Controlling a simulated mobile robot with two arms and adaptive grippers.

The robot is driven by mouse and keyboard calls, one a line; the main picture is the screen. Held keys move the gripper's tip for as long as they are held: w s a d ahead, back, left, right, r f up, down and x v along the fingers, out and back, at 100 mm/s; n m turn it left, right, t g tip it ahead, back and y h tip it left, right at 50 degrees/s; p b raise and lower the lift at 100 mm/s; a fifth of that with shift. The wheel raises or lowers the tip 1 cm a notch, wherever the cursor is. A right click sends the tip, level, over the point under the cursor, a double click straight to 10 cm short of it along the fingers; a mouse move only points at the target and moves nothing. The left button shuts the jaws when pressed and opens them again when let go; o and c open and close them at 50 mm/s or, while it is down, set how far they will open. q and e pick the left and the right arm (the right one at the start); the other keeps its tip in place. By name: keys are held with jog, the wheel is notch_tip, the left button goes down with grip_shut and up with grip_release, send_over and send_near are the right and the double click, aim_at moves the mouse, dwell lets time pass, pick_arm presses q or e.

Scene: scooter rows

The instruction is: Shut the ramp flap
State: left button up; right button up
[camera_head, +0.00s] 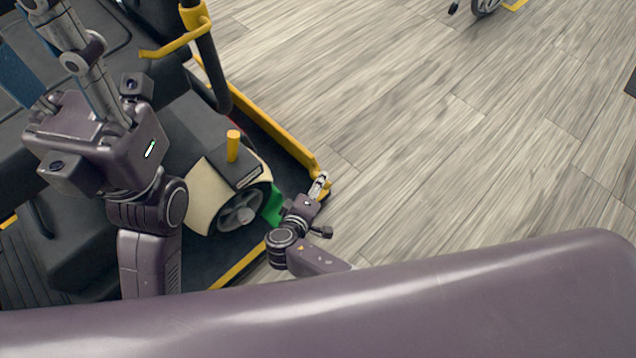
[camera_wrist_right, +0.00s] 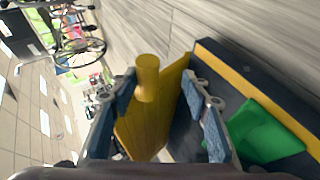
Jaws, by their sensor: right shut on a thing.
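The ramp flap (camera_head: 268,122) is a long yellow panel, seen almost edge-on at the right side of the dark vehicle in the head view. In the right wrist view it is a yellow panel (camera_wrist_right: 150,130) with a round yellow post (camera_wrist_right: 147,78) at its near end. My right gripper (camera_head: 320,182) is at the flap's near end, its fingers on either side of yellow in the wrist view (camera_wrist_right: 165,100). The exact contact is hidden. My left gripper (camera_head: 45,45) is at the upper left above the vehicle, fingers apart and empty, tips partly cut off.
A beige wheel housing (camera_head: 207,190) with a dark wheel and a yellow peg (camera_head: 233,146) stands beside my right gripper. A green piece (camera_head: 273,205) is next to the wheel. Wood-look floor (camera_head: 450,130) is clear on the right; a wheel (camera_head: 486,5) shows at the top.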

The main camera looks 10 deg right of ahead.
jog(key=shift+s+f, duration=0.15)
jog(key=shift+s, duration=0.2)
jog(key=v, duration=1.1)
jog(key=shift+a+r, duration=0.2)
jog(key=shift+r, duration=0.2)
jog(key=shift+s, duration=0.1)
